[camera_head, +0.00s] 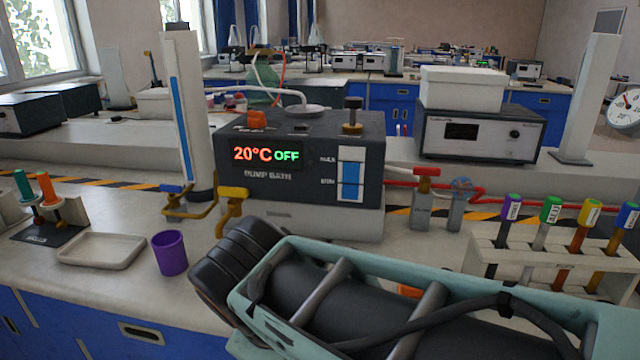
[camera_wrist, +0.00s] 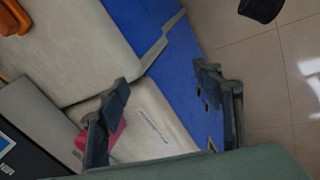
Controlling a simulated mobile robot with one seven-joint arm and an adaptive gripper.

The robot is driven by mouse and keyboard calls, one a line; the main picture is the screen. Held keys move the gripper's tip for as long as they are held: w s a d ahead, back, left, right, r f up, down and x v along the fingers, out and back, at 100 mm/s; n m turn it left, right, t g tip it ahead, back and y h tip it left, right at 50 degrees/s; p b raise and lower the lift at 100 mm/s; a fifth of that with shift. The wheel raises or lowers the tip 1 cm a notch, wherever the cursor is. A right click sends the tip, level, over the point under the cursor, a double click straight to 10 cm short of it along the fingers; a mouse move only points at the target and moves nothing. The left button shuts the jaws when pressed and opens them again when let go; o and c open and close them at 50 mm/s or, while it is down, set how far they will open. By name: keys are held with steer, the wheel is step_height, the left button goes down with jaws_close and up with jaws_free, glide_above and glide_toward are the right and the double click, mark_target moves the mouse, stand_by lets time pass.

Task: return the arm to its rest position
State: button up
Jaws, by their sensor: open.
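My arm crosses the lower right of the head view, in front of the lab bench (camera_head: 120,295). My gripper (camera_wrist: 165,110) shows in the wrist view, where its two dark fingers stand wide apart. Nothing is held between them. Behind the fingers are the pale bench top and the blue cabinet front (camera_wrist: 150,25), with the tiled floor (camera_wrist: 275,75) to the right. A pink thing (camera_wrist: 110,130) shows partly behind the left finger. The gripper's fingers cannot be made out in the head view.
The pump bath (camera_head: 300,160), its display reading 20°C OFF, stands behind my arm. A purple cup (camera_head: 170,253) and a shallow tray (camera_head: 100,250) are to the left. A rack of capped tubes (camera_head: 470,262) is at the right. Open floor lies beside the bench.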

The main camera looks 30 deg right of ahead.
step_height(320, 180, up, 38)
steer(key=w+a+m+t+y+p, duration=0.1)
steer(key=m+p, duration=0.6)
steer(key=p, duration=2.7)
steer(key=shift+w+r+t+y+p, duration=0.25)
steer(key=shift+w+t+y, duration=0.25)
steer(key=shift+y, duration=0.4)
steer(key=shift+a, duration=0.1)
